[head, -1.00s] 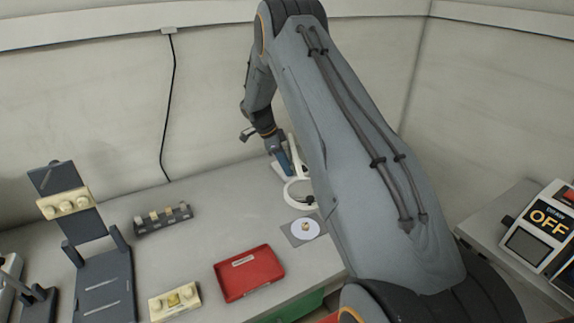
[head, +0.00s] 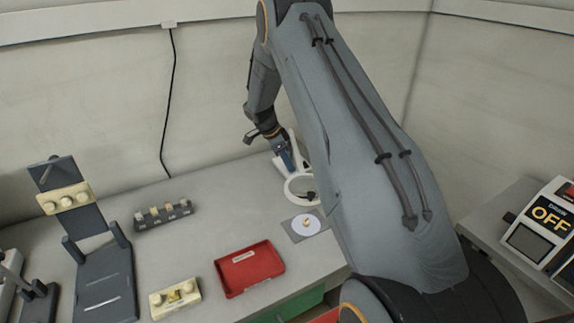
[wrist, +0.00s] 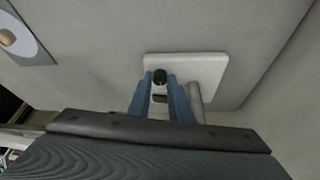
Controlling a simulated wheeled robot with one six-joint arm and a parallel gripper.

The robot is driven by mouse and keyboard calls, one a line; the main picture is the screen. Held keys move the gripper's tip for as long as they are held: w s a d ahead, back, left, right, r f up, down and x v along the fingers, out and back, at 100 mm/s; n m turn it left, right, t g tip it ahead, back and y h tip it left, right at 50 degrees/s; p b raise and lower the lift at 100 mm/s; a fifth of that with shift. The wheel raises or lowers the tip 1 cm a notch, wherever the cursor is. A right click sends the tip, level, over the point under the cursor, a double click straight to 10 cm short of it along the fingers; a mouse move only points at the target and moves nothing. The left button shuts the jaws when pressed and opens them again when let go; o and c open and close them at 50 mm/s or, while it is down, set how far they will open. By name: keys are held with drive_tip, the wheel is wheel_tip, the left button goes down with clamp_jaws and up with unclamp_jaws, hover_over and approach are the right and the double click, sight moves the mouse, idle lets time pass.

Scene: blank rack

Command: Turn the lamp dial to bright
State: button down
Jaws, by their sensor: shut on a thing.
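The lamp (head: 300,189) has a white ring head and stands at the back of the bench, partly hidden behind my arm. Its white square base (wrist: 208,72) fills the upper middle of the wrist view. The dark round dial (wrist: 160,75) sits on that base, between my blue fingertips. My gripper (wrist: 160,82) points down over the base and is shut on the dial. In the head view my gripper (head: 287,163) is beside the ring, and the dial is hidden there. I cannot read any mark on the dial.
A grey plate with a white disc (head: 299,231) lies in front of the lamp; a red tray (head: 250,285) is nearer. A small dark rack (head: 163,217), a cream block (head: 160,303) and a dark stand (head: 105,280) are left. An OFF sign (head: 550,216) is right.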

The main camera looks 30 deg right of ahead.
drive_tip(key=shift+n, duration=0.4)
drive_tip(key=c, duration=1.6)
unclamp_jaws()
drive_tip(key=shift+b+v, duration=1.35)
drive_tip(key=shift+v, duration=2.55)
drive_tip(key=shift+s, duration=0.2)
